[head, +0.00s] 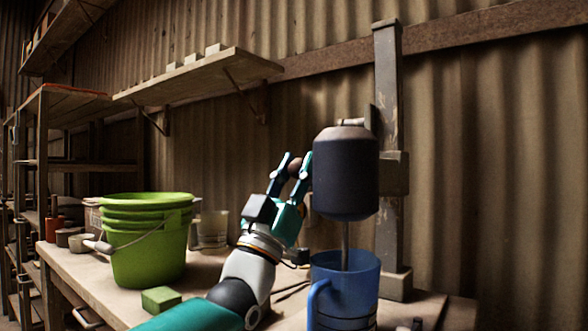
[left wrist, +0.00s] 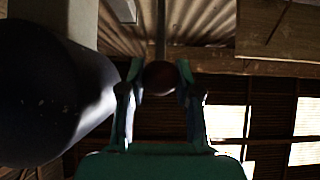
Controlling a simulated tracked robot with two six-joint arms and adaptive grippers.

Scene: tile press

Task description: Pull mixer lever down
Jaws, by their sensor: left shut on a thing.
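The mixer (head: 345,172) is a dark rounded motor head on a grey upright post (head: 388,130), with a shaft going down into a blue bucket (head: 345,290). The mixer lever shows as a dark reddish ball knob (head: 295,167) left of the motor head. My left gripper (head: 293,163) is shut on that knob, its fingers pointing up. In the left wrist view the knob (left wrist: 160,77) sits between the two fingertips (left wrist: 159,80), with a thin rod behind it. The dark motor head (left wrist: 50,95) fills the left side there. My right gripper is not in view.
A stack of green buckets (head: 147,240) stands on the workbench left of my arm, with a green block (head: 160,299) in front. A wooden wall shelf (head: 205,75) is above. A pale container (head: 213,229) stands behind. The corrugated wall is close behind the mixer.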

